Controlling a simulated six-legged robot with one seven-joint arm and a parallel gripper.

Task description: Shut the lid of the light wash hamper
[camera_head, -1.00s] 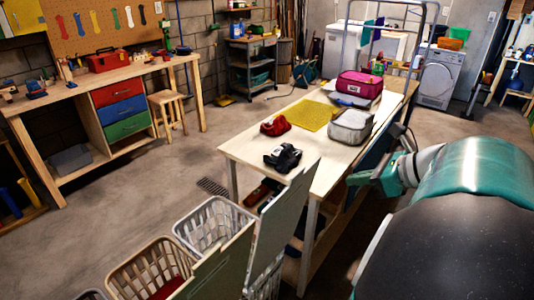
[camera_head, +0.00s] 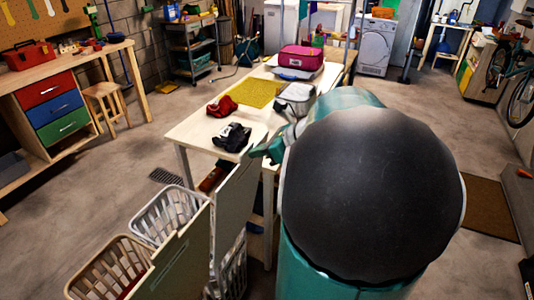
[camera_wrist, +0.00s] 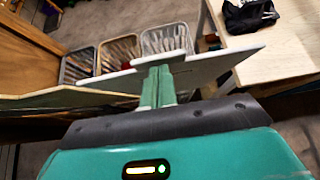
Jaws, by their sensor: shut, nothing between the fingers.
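The white basket (camera_head: 168,212), which looks like the light wash hamper, stands left of the table's near end; it also shows in the wrist view (camera_wrist: 167,40). Its lid (camera_head: 236,195) stands open, upright on the basket's right side. In the wrist view I see this pale lid (camera_wrist: 212,66) nearly edge-on, with the baskets beyond it. My gripper (camera_head: 260,151) is shut and empty at the lid's upper edge, on the side away from the basket. In the wrist view its fingers (camera_wrist: 157,80) overlap the lid; I cannot tell if they touch.
A tan basket (camera_head: 112,272) with its own raised lid (camera_head: 178,268) stands nearer. A dark grey basket (camera_wrist: 80,67) is beyond it. The table (camera_head: 195,131) is close to the lid and holds a black item (camera_head: 232,137). Floor left of the baskets is clear.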

